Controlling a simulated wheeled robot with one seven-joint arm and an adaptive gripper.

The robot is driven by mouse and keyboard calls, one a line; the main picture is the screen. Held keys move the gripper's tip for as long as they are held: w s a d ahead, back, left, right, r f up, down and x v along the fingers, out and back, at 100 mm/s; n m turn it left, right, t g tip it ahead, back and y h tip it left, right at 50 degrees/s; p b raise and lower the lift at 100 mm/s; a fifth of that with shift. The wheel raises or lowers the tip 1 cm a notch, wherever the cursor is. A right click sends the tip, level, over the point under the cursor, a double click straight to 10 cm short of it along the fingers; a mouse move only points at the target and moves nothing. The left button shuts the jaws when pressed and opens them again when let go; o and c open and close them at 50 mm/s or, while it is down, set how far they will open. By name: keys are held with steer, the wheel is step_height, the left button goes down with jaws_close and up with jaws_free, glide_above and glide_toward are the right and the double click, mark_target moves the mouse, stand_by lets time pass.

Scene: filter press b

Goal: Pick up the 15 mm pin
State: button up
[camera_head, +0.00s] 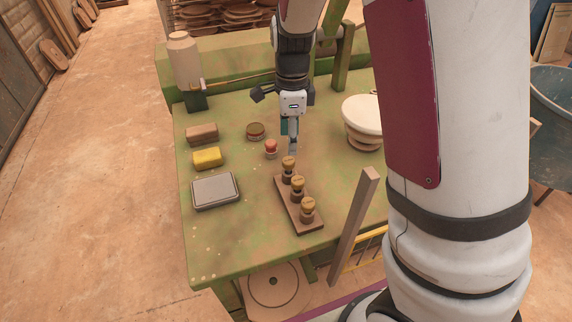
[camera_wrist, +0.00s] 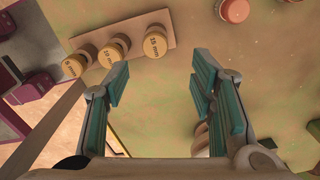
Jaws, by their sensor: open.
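A narrow brown rack (camera_head: 284,202) on the green table holds three upright pins with round yellow labelled caps: a far pin (camera_head: 289,162), a middle pin (camera_head: 297,184) and a near pin (camera_head: 308,206). In the wrist view the same rack (camera_wrist: 139,33) lies at the upper left. The rightmost cap (camera_wrist: 154,44) there seems to read 15 mm or 25 mm; the middle cap (camera_wrist: 114,49) and left cap (camera_wrist: 76,65) are too small to read surely. My gripper (camera_head: 292,151) is open and empty above the far end of the rack, also in the wrist view (camera_wrist: 158,72).
A small red-topped item (camera_head: 271,147) and a round tin (camera_head: 256,131) stand just beyond the rack. A yellow block (camera_head: 207,158), brown block (camera_head: 202,134) and grey tray (camera_head: 215,191) lie left. A cream wheel-shaped object (camera_head: 363,116) stands right. A wooden post (camera_head: 354,225) rises near the rack.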

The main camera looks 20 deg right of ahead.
mark_target(288, 160)
step_height(288, 160, down, 3)
steer(key=shift+r, duration=0.15)
steer(key=shift+s+a+f, duration=0.1)
steer(key=shift+a+f, duration=0.05)
steer(key=shift+f, duration=0.7)
steer(key=shift+s+a+f, duration=0.1)
steer(key=shift+a+f, duration=0.05)
steer(key=shift+f, duration=0.75)
steer(key=shift+s+a+f, duration=0.1)
steer(key=shift+a+f, duration=0.05)
steer(key=shift+f, duration=0.7)
steer(key=shift+c, duration=0.6)
jaws_close()
